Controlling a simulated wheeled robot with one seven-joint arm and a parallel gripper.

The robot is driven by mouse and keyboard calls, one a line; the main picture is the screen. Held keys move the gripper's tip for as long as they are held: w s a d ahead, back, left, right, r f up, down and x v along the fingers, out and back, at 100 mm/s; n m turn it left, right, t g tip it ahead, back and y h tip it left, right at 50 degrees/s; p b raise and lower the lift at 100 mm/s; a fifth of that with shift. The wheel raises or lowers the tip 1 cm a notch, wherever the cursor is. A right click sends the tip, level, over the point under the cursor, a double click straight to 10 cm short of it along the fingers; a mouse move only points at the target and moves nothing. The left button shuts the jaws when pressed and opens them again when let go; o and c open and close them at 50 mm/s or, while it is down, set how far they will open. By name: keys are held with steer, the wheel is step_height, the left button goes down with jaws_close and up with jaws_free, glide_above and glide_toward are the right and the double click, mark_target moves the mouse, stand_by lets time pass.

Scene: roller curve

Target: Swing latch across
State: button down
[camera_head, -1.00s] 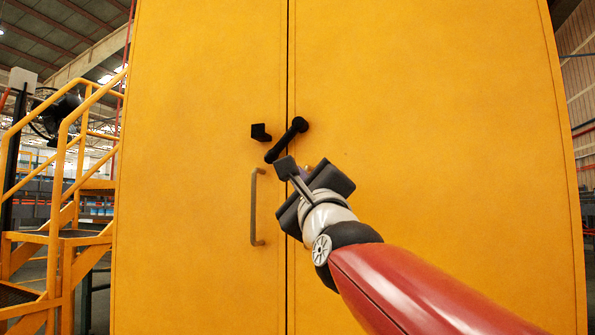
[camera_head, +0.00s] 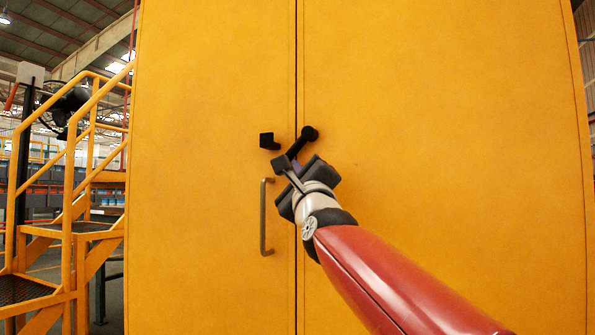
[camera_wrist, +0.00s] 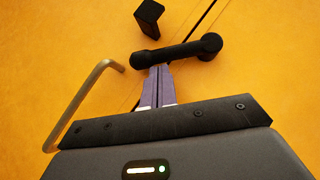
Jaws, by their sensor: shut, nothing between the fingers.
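The black latch (camera_head: 305,138) is a short bar with its round pivot on the right yellow door, just right of the seam. In the head view it slants down-left, and its lower end is hidden behind my gripper. In the wrist view the latch (camera_wrist: 180,53) crosses the seam, its knobbed free end at left. A black catch (camera_head: 267,141) sits on the left door, apart from the bar. My gripper (camera_head: 291,163) is shut and empty. In the wrist view its purple fingertips (camera_wrist: 158,70) are at the bar near its free end; contact cannot be told.
A metal pull handle (camera_head: 265,217) stands upright on the left door below the catch; it also shows beside my gripper in the wrist view (camera_wrist: 86,98). Yellow stairs with railings (camera_head: 75,190) stand left of the cabinet. The right door (camera_head: 450,130) is otherwise bare.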

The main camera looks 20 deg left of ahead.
steer(key=a+m+t+h, duration=0.1)
steer(key=m+t+h, duration=0.1)
steer(key=m, duration=0.1)
steer(key=a+r+m+t+h, duration=0.1)
steer(key=m+h, duration=0.1)
steer(key=m, duration=0.1)
steer(key=a+m+t+h, duration=0.1)
steer(key=m+t+h, duration=0.1)
steer(key=m, duration=0.1)
steer(key=shift+w+a+r+m+t+h, duration=0.15)
steer(key=shift+r+m+t+h, duration=0.15)
steer(key=shift+m, duration=0.1)
steer(key=shift+f+b, duration=0.1)
steer(key=shift+b, duration=0.3)
